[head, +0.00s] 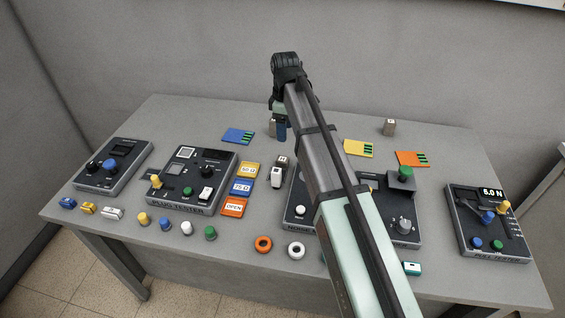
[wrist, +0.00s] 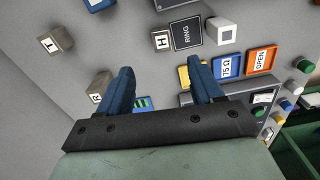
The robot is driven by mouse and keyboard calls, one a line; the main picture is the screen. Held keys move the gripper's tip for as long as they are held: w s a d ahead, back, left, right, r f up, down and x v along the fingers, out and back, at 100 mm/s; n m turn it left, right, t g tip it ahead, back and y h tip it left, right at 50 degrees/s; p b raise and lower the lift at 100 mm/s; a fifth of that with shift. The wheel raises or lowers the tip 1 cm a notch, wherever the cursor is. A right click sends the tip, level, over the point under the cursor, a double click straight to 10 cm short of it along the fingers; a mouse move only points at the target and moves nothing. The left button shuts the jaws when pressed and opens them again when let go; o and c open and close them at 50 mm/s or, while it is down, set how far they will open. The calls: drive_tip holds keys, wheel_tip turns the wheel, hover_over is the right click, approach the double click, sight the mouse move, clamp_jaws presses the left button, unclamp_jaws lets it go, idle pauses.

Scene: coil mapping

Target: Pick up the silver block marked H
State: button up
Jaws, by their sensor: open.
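In the wrist view, the silver block marked H (wrist: 161,40) stands on the grey table beside a dark piece labelled RING (wrist: 185,33). Its lettered face is turned up to the camera. My gripper (wrist: 160,78) is open, with its two blue fingers apart and nothing between them. The H block lies beyond the fingertips, near the middle of the gap, and is not touched. In the head view my gripper (head: 281,131) is over the back of the table, and the letter cannot be read there.
A block marked T (wrist: 52,42) and one marked R (wrist: 97,97), partly behind a finger, stand nearby. A white-topped block (wrist: 220,30) is close to the RING piece. Yellow, blue (head: 241,187) and orange (head: 234,207) tags lie beside a tester (head: 190,180).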

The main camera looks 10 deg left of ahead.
hover_over(283, 159)
wheel_tip(283, 159, down, 8)
drive_tip(key=shift+w+d+f, duration=0.1)
drive_tip(key=shift+w+d, duration=0.05)
drive_tip(key=shift+a+f, duration=0.15)
drive_tip(key=shift+f, duration=1.15)
drive_tip(key=shift+a+f, duration=0.1)
drive_tip(key=shift+f, duration=1.2)
drive_tip(key=c, duration=1.2)
